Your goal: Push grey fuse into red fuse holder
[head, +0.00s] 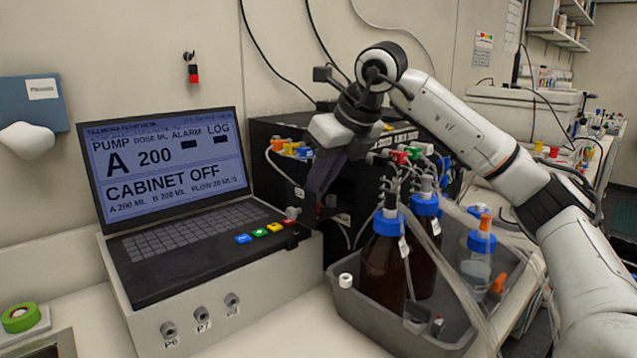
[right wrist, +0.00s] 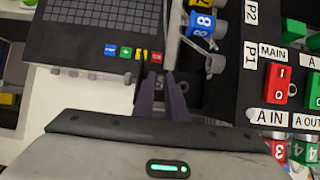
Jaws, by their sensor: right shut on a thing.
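My right gripper (head: 322,190) points down beside the front of the black box. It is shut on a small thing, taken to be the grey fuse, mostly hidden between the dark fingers. A small red part (right wrist: 157,57) shows just beyond the tips. In the head view a small grey-topped red piece (head: 291,214) sits at the console's right edge. I cannot tell whether either is the red fuse holder. My left gripper is not in view.
A laptop-like console (head: 180,175) stands on the left. The black box (head: 275,150) behind carries cables and coloured connectors. A grey tray (head: 385,325) with brown bottles (head: 385,260) and tubing stands below my right arm. A red switch (right wrist: 280,88) is on the panel. White bench is free at front.

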